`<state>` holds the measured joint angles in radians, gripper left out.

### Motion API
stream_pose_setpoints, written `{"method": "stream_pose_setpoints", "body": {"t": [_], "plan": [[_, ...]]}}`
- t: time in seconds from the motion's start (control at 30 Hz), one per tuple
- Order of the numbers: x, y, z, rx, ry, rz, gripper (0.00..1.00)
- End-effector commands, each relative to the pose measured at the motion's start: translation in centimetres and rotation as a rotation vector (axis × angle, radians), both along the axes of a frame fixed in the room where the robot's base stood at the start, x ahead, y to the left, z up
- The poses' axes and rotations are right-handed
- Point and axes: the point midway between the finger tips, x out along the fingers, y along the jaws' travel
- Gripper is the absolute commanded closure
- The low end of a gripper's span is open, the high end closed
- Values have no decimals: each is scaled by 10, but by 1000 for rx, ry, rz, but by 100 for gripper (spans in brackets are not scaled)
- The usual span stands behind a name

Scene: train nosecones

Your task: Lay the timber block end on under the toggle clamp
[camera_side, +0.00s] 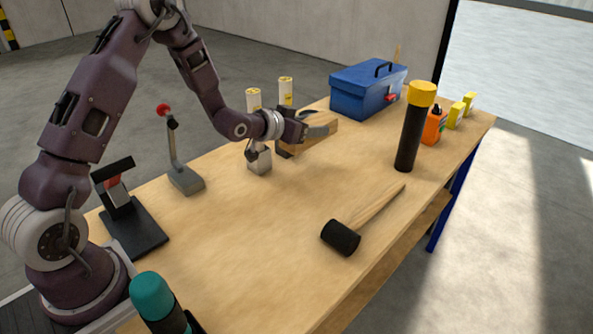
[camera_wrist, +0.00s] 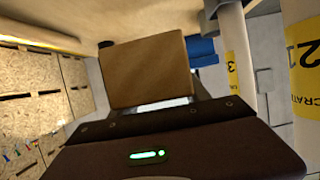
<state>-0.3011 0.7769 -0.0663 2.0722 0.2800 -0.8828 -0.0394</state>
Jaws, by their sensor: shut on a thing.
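The timber block (camera_side: 312,143) is a pale brown wooden piece at the back of the bench in the side view. My gripper (camera_side: 312,131) is shut on it, and the dark fingers partly hide it. In the wrist view the block (camera_wrist: 150,70) shows a flat brown face, straight out from the gripper (camera_wrist: 155,107). Whether it touches the bench is unclear. A black fixture with a flat base (camera_side: 135,228), an upright and a red part stands at the left and may be the toggle clamp. The block is well away from it.
A grey-based lever with a red knob (camera_side: 165,110) and a small metal block (camera_side: 259,162) stand between. Two white posts (camera_side: 253,98) stand close behind my gripper. A blue toolbox (camera_side: 362,92), black yellow-topped cylinder (camera_side: 411,135) and mallet (camera_side: 341,237) are to the right.

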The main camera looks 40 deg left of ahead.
Motion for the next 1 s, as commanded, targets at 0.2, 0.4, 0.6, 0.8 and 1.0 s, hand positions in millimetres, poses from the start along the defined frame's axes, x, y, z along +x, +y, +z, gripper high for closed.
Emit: {"method": "stream_pose_setpoints", "body": {"t": [0.2, 0.4, 0.6, 0.8, 1.0], "plan": [[-58, -31, 76, 2, -5, -4, 100], [-92, -38, 95, 9, -3, -22, 100], [-132, -35, 84, 20, -7, -192, 100], [-159, -41, 79, 2, 0, -296, 100], [-158, -51, 76, 3, -1, -385, 100]]}}
